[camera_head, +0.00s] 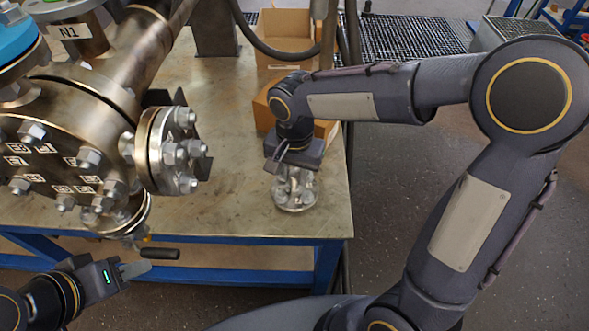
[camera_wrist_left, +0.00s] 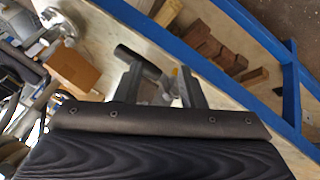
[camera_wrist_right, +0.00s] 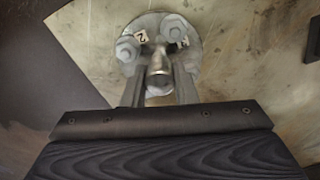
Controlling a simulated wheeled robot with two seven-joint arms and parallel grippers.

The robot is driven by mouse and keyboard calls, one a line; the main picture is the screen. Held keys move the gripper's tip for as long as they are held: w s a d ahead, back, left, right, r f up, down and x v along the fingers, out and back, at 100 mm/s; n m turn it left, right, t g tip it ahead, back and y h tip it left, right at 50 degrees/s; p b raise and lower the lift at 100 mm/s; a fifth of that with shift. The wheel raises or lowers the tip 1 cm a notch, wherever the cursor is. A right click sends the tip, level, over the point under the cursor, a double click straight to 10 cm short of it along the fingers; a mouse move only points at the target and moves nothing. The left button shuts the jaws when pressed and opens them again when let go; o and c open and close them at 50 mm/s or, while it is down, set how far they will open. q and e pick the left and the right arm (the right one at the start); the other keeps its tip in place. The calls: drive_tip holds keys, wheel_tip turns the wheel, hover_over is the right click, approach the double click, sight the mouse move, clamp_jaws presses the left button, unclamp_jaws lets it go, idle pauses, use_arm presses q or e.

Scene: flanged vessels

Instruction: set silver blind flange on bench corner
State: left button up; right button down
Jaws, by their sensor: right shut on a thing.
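The silver blind flange (camera_head: 295,195) is a round disc with bolts and a central stem. It appears to lie flat on the bench (camera_head: 250,215) near its front right corner; whether it bears fully on the top is hard to tell. My right gripper (camera_head: 291,168) is above it, shut on its stem. The right wrist view shows the flange (camera_wrist_right: 207,48) with bolt heads and small label tags around the fingers (camera_wrist_right: 160,85). My left gripper (camera_head: 133,270) is open and empty, in front of the bench edge, close to a black lever handle (camera_head: 160,253).
A large flanged vessel (camera_head: 70,130) with a bolted side flange (camera_head: 165,150) fills the left of the bench. Cardboard boxes (camera_head: 285,35) stand behind my right gripper. The bench has a blue frame (camera_head: 230,278). Bare bench top lies left of the blind flange.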

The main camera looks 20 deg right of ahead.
drive_tip(key=shift+f, duration=0.3)
drive_tip(key=shift+f+b, duration=0.5)
drive_tip(key=c, duration=1.4)
unclamp_jaws()
drive_tip(key=o, duration=0.8)
wheel_tip(320, 180, up, 7)
drive_tip(key=p, duration=0.6)
